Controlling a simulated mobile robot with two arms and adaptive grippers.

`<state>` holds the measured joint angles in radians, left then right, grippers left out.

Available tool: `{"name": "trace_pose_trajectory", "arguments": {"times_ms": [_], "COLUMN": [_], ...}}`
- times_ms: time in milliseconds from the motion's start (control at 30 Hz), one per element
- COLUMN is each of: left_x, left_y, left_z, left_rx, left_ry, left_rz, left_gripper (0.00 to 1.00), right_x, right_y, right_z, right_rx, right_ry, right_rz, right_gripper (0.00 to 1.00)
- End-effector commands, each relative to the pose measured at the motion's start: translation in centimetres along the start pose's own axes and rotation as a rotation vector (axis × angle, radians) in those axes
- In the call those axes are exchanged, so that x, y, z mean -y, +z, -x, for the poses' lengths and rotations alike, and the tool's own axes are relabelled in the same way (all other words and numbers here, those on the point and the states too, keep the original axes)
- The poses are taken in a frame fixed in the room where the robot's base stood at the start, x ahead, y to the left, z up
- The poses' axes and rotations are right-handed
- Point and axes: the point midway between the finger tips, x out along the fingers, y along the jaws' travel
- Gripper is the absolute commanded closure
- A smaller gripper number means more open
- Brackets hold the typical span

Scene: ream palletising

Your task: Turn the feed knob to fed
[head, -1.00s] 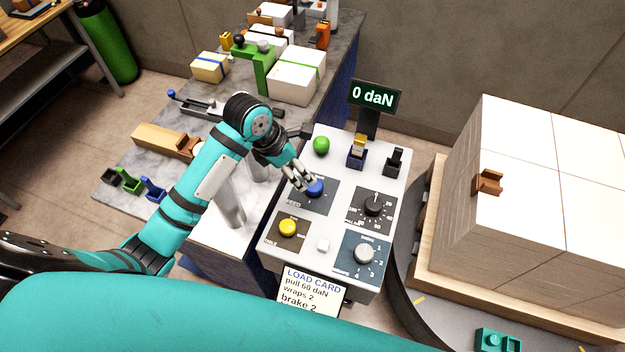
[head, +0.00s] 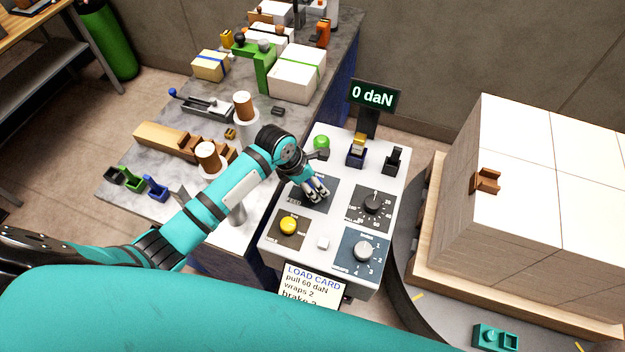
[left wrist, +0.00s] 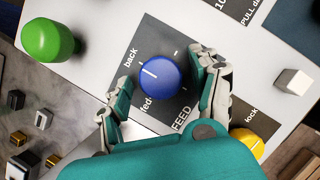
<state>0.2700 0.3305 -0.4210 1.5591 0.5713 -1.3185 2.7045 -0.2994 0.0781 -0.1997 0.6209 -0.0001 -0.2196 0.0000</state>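The blue feed knob (left wrist: 160,77) sits on a dark plate (left wrist: 150,40) marked back, fed and FEED. Its white line points to the upper left, nearer the word back than the word fed. My left gripper (left wrist: 161,66) is open, one finger on each side of the knob, with a visible gap on both sides. In the head view the left gripper (head: 318,192) is over the feed plate (head: 327,205) of the control panel (head: 330,237) and hides the knob. My right gripper is not in view.
Around it are a green button (head: 321,142), a yellow knob (head: 289,224), a black dial (head: 372,205), a grey dial (head: 364,251) and a white button (head: 323,243). A display (head: 373,95) reads 0 daN. A wrapped stack (head: 540,190) stands right.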

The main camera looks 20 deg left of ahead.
Motion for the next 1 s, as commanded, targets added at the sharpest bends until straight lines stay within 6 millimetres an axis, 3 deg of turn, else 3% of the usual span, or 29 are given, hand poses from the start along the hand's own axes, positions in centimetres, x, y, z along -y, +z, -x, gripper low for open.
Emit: {"name": "trace_pose_trajectory", "arguments": {"times_ms": [33,367,667,1000], "left_x": [-0.01,-0.03,-0.07,-0.20], "left_y": [0.01,0.00,0.00,0.06], "left_z": [0.02,0.04,0.04,0.05], "left_rx": [0.000,0.000,0.000,0.000], "left_ry": [0.000,0.000,-0.017,-0.104], "left_rz": [0.000,0.001,-0.037,-0.248], "left_gripper": [0.46,0.87,0.87,0.87], "right_x": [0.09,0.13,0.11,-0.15], "right_y": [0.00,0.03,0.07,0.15], "right_z": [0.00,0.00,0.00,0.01], "right_rx": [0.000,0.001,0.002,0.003], "right_ry": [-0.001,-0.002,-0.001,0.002], "right_rz": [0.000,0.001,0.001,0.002], "right_gripper": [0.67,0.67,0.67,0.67]}}
